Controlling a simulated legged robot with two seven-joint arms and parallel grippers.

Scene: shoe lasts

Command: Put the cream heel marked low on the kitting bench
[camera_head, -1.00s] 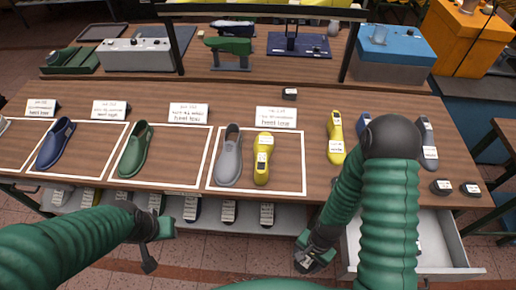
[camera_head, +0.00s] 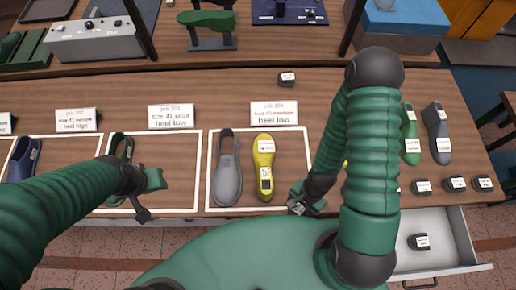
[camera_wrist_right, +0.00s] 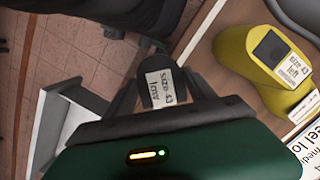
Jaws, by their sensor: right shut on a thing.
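My right gripper (camera_head: 301,207) is at the front edge of the wooden bench (camera_head: 190,225), near the yellow last (camera_head: 263,172). It is shut on a small heel, whose label in the right wrist view reads "size 43 low" (camera_wrist_right: 158,88). The heel's body looks dark there, not clearly cream. My left gripper (camera_head: 147,194) looks open and empty, above the white-outlined bay with the green shoe (camera_head: 121,148).
Several dark labelled heels stand at the right (camera_head: 455,184), and one stands behind the card (camera_head: 287,79). An open drawer (camera_head: 462,262) holds another labelled heel (camera_head: 419,241). A green last (camera_head: 410,135) and a grey last (camera_head: 438,135) stand behind the right-hand heels.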

